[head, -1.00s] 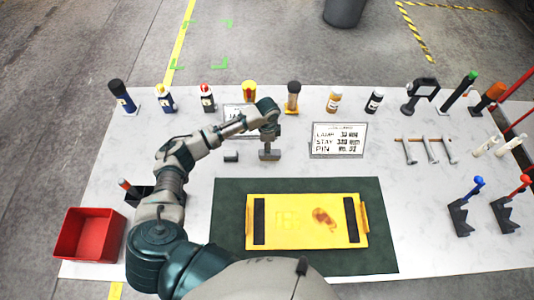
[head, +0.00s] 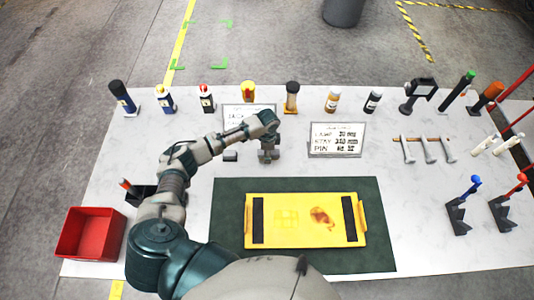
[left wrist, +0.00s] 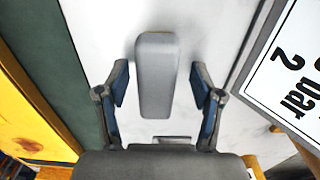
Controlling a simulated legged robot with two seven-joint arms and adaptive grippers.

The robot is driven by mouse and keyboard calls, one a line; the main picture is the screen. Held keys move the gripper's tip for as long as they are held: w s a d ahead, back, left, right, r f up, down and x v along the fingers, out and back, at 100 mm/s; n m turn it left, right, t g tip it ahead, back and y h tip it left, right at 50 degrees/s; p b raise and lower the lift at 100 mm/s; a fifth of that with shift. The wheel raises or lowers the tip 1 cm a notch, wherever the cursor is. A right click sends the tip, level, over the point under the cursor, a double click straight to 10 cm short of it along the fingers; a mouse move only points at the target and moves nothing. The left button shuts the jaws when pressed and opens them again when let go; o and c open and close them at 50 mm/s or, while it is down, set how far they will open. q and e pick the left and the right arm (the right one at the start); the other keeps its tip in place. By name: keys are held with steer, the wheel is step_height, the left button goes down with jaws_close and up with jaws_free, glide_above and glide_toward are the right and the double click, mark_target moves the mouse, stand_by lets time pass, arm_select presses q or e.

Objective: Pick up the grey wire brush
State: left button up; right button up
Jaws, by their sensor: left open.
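The wire brush (left wrist: 157,75) shows in the left wrist view as a long grey block with rounded edges, between the two fingers of my left gripper (left wrist: 160,88). The fingers are open, with a gap on each side of the block. In the head view my left gripper (head: 268,146) points down over the white table, behind the green mat, and mostly hides what is under it. A small grey block (head: 230,156) lies just left of the gripper; I cannot tell whether it is part of the brush. My right gripper is not in view.
A yellow tray (head: 286,198) lies on the green mat (head: 228,205). A red bin (head: 66,247) stands at the front left. Printed signs (head: 337,139) stand behind and right of the gripper. Bottles line the back edge. Hooked metal pieces (head: 427,149) and clamps are at the right.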

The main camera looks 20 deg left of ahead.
arm_select(q)
steer(key=shift+d, duration=0.6)
steer(key=shift+c, duration=0.4)
steer(key=c, duration=0.5)
steer(key=shift+a, duration=0.45)
jaws_close()
steer(key=shift+s+f, duration=0.1)
steer(key=shift+d, duration=0.1)
steer(key=shift+r+b, duration=0.35)
steer(key=shift+r, duration=0.1)
steer(key=r, duration=0.3)
steer(key=shift+s+d+r, duration=0.15)
steer(key=shift+d+r, duration=0.05)
steer(key=s+d, duration=0.2)
steer(key=s, duration=0.2)
steer(key=s+d+r, duration=0.1)
steer(key=s+d, duration=0.2)
steer(key=s, duration=0.1)
steer(key=s+d, duration=0.3)
steer(key=s, duration=0.2)
steer(key=shift+d+r, duration=0.2)
steer(key=shift+c, duration=0.5)
jaws_free()
steer(key=c, duration=0.4)
steer(key=shift+w, duration=0.1)
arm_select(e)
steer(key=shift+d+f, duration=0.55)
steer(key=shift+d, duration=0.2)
